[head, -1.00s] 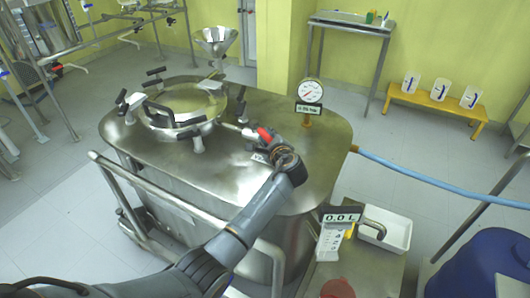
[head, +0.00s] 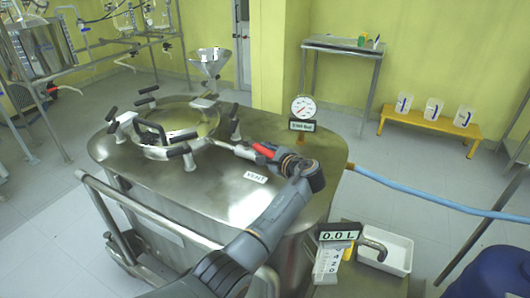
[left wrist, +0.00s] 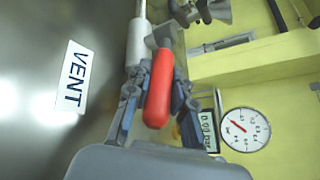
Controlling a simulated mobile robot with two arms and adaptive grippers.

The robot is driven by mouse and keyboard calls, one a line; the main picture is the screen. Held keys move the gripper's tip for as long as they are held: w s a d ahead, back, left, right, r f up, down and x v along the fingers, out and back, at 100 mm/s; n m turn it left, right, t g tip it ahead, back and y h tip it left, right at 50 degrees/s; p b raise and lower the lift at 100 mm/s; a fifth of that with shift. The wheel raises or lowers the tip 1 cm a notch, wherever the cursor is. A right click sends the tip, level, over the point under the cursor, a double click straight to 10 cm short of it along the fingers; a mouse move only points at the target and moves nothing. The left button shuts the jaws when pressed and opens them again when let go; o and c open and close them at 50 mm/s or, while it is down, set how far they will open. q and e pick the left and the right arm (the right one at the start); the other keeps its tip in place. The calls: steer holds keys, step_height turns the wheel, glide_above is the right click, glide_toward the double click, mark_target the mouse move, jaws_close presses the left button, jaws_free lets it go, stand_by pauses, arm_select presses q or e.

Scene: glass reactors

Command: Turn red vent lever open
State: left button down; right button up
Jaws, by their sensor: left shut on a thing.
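The red vent lever (head: 263,150) sits at the end of a thin metal pipe on the steel vessel's top (head: 225,185). In the left wrist view, the red handle (left wrist: 159,88) lies between the two grey fingers (left wrist: 157,78), pointing toward the palm. A white VENT label (head: 256,178) lies on the vessel top beside the lever, and it also shows in the left wrist view (left wrist: 74,77). My right gripper is not in view.
A round pressure gauge (head: 303,107) stands on the vessel top right of the lever. A clamped lid (head: 182,120) is to the left. A funnel (head: 208,60) stands behind, and a blue hose (head: 430,203) runs right. A white tray (head: 395,252) is at the lower right.

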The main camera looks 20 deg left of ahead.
mark_target(265, 148)
arm_select(q)
steer(key=c, duration=1.1)
jaws_free()
steer(key=shift+w, duration=0.1)
steer(key=shift+c, duration=0.2)
step_height(265, 148, up, 10)
steer(key=shift+f, duration=0.1)
